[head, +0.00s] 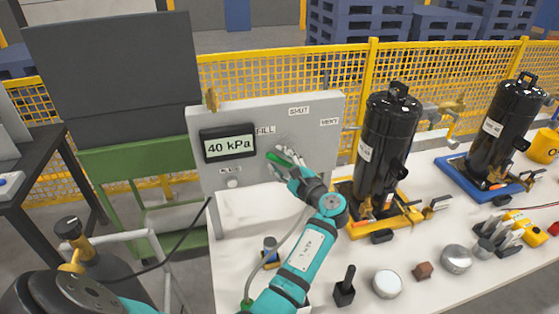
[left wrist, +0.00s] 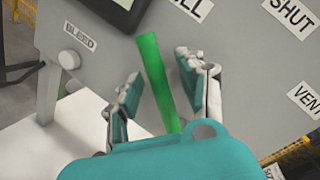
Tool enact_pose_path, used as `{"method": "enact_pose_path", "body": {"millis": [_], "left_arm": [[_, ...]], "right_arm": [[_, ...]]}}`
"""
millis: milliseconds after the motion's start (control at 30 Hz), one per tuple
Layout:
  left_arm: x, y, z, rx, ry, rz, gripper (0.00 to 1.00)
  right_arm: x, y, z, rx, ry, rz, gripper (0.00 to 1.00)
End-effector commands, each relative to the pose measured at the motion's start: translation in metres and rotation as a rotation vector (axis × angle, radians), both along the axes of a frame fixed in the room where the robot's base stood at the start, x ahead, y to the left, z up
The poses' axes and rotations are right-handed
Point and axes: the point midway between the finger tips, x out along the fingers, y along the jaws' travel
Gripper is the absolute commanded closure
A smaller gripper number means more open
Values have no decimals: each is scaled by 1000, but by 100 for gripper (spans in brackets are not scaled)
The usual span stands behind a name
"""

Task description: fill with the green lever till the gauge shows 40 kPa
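The gauge (head: 229,146) on the grey panel (head: 316,152) reads 40 kPa. The green lever (head: 280,157) is on the panel, right of the gauge and below the partly hidden FILL label. It also shows in the left wrist view (left wrist: 157,80). My left gripper (head: 287,168) is at the lever. In the left wrist view its two fingers (left wrist: 158,86) are apart, one on each side of the lever, with a gap on the left; contact on the right cannot be told. The lever's pivot end is hidden. My right gripper is not in view.
SHUT (head: 299,111) and VENT (head: 330,122) labels are at the panel's upper right. A BLEED knob (head: 232,183) is below the gauge. A yellow mesh fence (head: 260,75) is behind.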

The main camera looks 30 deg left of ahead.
Motion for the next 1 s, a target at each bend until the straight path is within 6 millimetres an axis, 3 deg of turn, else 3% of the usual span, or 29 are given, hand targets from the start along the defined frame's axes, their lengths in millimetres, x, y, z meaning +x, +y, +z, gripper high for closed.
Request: {"method": "enact_pose_path", "body": {"millis": [33,300,1000], "left_arm": [[0,0,0,0,0,0,67],[0,0,0,0,0,0,100],[0,-1,0,-1,-2,-2,100]], "right_arm": [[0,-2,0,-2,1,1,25],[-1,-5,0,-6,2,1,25],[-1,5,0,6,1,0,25]]}}
